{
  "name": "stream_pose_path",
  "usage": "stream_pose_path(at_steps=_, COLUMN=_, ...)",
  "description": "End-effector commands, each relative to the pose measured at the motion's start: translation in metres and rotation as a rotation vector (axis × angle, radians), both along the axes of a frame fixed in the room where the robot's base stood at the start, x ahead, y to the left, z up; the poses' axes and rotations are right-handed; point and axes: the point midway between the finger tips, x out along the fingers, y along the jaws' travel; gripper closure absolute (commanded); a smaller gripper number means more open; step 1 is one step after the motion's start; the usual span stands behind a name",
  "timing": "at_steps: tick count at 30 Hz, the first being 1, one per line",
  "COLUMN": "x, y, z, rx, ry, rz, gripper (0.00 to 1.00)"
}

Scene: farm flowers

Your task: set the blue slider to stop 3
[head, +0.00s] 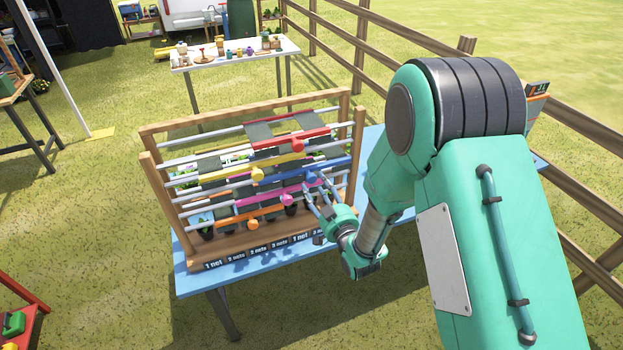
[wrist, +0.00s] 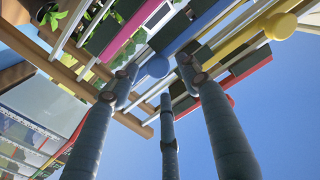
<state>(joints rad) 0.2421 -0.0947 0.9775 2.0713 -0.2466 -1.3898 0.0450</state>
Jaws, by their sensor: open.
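The blue slider (head: 325,172) is a blue bar on a rail of the wooden rack, with a round blue knob (head: 312,179) toward its left part. My gripper (head: 321,189) is at the front of the rack, just by this knob, its fingers spread. In the wrist view the blue knob (wrist: 156,66) shows between the open fingertips (wrist: 158,78), with the blue bar (wrist: 190,30) behind it. I cannot tell whether any finger touches the knob. Stop labels (head: 236,258) run along the rack's base; my arm hides those at the right.
Other sliders sit close by: red (head: 297,145) and yellow (head: 257,173) above, pink (head: 285,199) and orange (head: 252,224) below. The rack stands on a blue table (head: 205,287). A wooden fence (head: 590,215) is at the right, and a white table (head: 235,53) stands behind.

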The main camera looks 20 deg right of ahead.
Motion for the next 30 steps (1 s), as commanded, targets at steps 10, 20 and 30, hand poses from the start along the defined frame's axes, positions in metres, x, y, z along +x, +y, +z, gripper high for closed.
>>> stream_pose_path(at_steps=10, x=0.043, y=0.0, z=-0.001, rx=0.0, ry=0.002, rz=0.0, gripper=0.53)
stream_pose_path(at_steps=20, x=0.051, y=0.0, z=0.0, rx=0.0, ry=0.001, rz=0.0, gripper=0.53)
stream_pose_path(at_steps=30, x=0.051, y=0.0, z=0.0, rx=0.0, ry=0.001, rz=-0.001, gripper=0.91)
